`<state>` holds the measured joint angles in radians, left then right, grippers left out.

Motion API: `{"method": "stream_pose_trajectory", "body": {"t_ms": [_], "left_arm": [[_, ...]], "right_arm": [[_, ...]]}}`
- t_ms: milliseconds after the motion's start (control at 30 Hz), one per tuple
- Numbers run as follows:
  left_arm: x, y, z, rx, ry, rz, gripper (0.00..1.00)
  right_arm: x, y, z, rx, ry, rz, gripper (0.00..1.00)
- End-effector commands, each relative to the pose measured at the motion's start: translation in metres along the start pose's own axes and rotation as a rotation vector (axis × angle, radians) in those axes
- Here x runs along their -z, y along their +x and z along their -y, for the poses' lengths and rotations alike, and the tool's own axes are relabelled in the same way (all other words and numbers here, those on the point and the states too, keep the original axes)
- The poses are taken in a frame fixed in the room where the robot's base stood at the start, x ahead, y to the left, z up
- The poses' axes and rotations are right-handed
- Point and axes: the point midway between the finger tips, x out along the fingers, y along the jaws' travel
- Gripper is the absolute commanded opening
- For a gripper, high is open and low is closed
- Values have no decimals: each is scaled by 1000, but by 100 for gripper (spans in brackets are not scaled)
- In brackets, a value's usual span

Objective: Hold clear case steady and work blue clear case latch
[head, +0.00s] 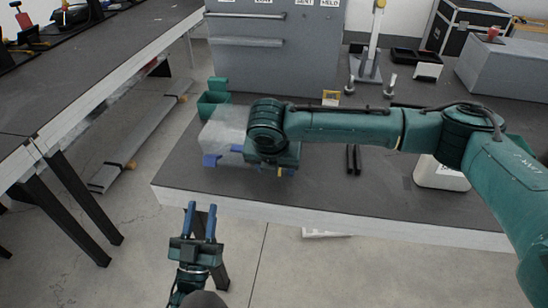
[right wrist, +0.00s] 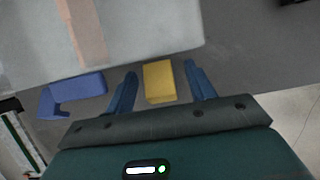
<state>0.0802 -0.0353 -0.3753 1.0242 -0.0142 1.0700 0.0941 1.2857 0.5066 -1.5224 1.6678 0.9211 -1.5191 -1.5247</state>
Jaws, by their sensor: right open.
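The clear case (head: 222,132) sits near the left front edge of the dark table, partly hidden behind my right arm. A blue latch (head: 211,160) sticks out at its front; it also shows in the right wrist view (right wrist: 73,96), left of the fingers. A yellow block-shaped latch (right wrist: 158,82) lies between the spread fingers of my open right gripper (right wrist: 160,77), with gaps on both sides. The case (right wrist: 110,35) fills the upper left there. My left gripper (head: 201,208) is open and empty in front of the table, apart from the case.
A green bin (head: 211,103) stands behind the case. Two black bars (head: 354,159) and a white container (head: 440,174) lie to the right on the table. A grey cabinet (head: 270,55) stands behind.

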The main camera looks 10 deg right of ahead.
Motion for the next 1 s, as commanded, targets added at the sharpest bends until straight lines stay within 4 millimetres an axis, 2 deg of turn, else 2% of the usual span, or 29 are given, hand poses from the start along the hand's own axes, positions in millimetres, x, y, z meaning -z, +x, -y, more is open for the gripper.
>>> {"method": "stream_pose_trajectory", "body": {"t_ms": [133,400,1000], "left_arm": [[0,0,0,0,0,0,36],[0,0,0,0,0,0,36],[0,0,0,0,0,0,36]], "right_arm": [[0,8,0,0,-1,0,55],[0,8,0,0,-1,0,55],[0,8,0,0,-1,0,5]]}}
